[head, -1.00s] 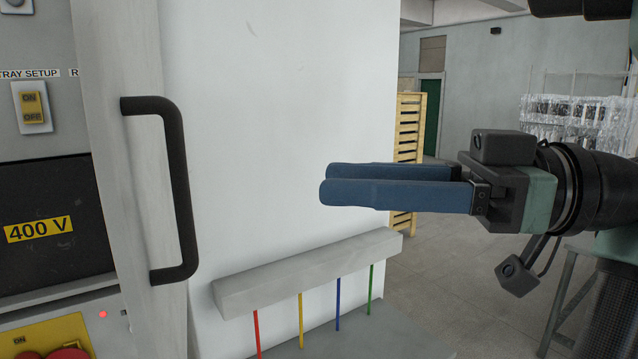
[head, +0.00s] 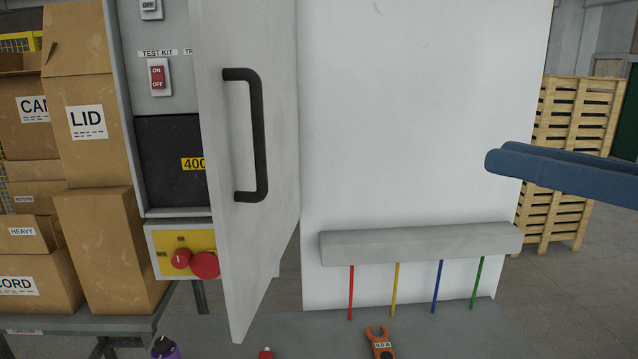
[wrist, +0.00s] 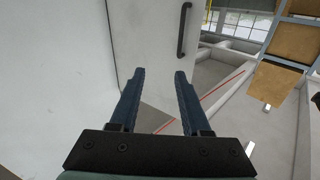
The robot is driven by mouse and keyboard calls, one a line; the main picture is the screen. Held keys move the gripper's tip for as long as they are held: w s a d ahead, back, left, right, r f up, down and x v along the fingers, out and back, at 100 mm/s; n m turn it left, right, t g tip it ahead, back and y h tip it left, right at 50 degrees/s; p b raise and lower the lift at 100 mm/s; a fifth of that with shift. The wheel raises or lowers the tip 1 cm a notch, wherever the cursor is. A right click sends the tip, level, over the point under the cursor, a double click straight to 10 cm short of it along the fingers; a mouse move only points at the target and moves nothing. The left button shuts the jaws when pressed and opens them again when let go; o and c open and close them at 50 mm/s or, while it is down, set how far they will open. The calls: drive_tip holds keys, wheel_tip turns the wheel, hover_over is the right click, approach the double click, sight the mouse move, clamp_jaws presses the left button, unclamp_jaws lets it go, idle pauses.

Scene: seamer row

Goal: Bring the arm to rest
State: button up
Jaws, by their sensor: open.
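My gripper (head: 495,160) enters the head view from the right edge, with its blue fingers pointing left in the air in front of the white wall panel (head: 420,110). The wrist view shows both blue fingers (wrist: 158,75) apart with nothing between them. My gripper is open and empty. The rest of my arm is outside the head view.
A cabinet door (head: 235,260) with a black handle (head: 250,135) stands open left of my gripper. Cartons (head: 90,120) stand far left, pallets (head: 575,130) behind right.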

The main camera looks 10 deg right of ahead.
drive_tip(key=w+a+r+m+t+h, duration=0.3)
drive_tip(key=w+a+m+t+h, duration=0.3)
drive_tip(key=w+a, duration=0.65)
drive_tip(key=s+a+r+t+h, duration=0.4)
drive_tip(key=s+a+r+t, duration=0.2)
drive_tip(key=s+a, duration=0.4)
drive_tip(key=shift+s+a+r+m+t+h+p, duration=0.25)
drive_tip(key=shift+s+r+m+t+h+p, duration=0.05)
drive_tip(key=shift+s+r+h+p, duration=0.15)
drive_tip(key=shift+d, duration=0.15)
